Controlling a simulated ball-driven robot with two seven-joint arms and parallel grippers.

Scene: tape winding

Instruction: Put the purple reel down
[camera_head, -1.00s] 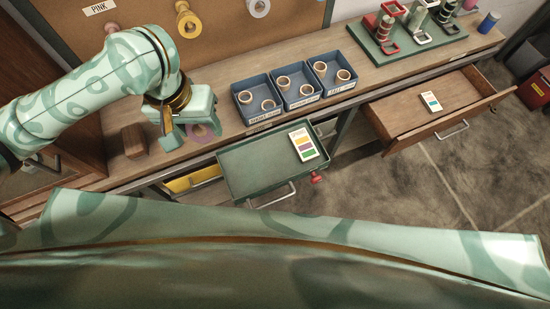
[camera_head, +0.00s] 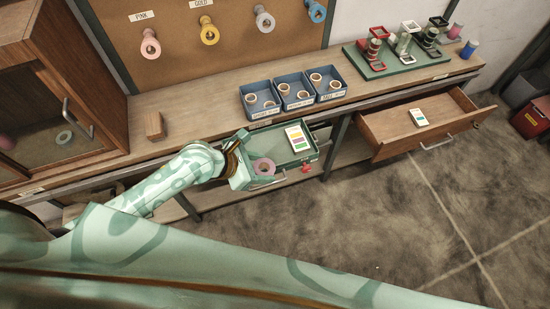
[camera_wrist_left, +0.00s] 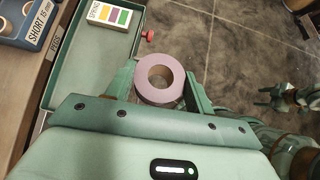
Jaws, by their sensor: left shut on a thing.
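The purple reel (camera_head: 263,166) is a dull mauve ring with a brown core. In the left wrist view the reel (camera_wrist_left: 160,78) sits between the two fingers of my left gripper (camera_wrist_left: 158,85), which is shut on it. In the head view my left gripper (camera_head: 258,177) holds it over the front part of the open green drawer (camera_head: 279,142). I cannot tell whether the reel touches the drawer floor.
A card with coloured stripes (camera_head: 296,137) lies in the green drawer's right side. Blue bins (camera_head: 297,101) with tan rings stand on the bench behind. A wooden block (camera_head: 154,125) stands on the left. An open wooden drawer (camera_head: 400,123) juts out at the right.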

